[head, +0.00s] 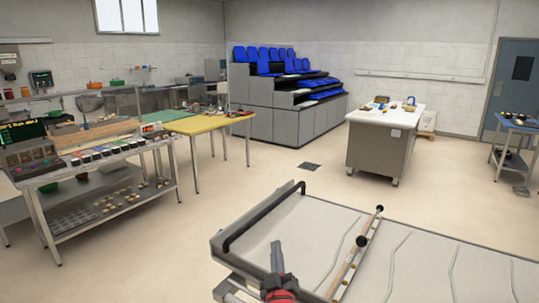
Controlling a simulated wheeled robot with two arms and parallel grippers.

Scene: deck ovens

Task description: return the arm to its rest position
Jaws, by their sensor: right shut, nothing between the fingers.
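My right gripper (276,246) shows at the bottom centre of the head view. It is a narrow dark grey shape above a red ring, with its fingers together and nothing seen between them. It is in front of the left end of a long pale cloth-topped board (415,255) with a black bar handle (262,214). I cannot tell whether the gripper touches the board. My left gripper is not in view.
A wooden rod (352,256) with black knobs lies across the board. A metal shelf cart (112,192) stands left, beside a yellow table (208,122). A white-topped cabinet (380,145) stands back right. Open floor (225,215) lies between them.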

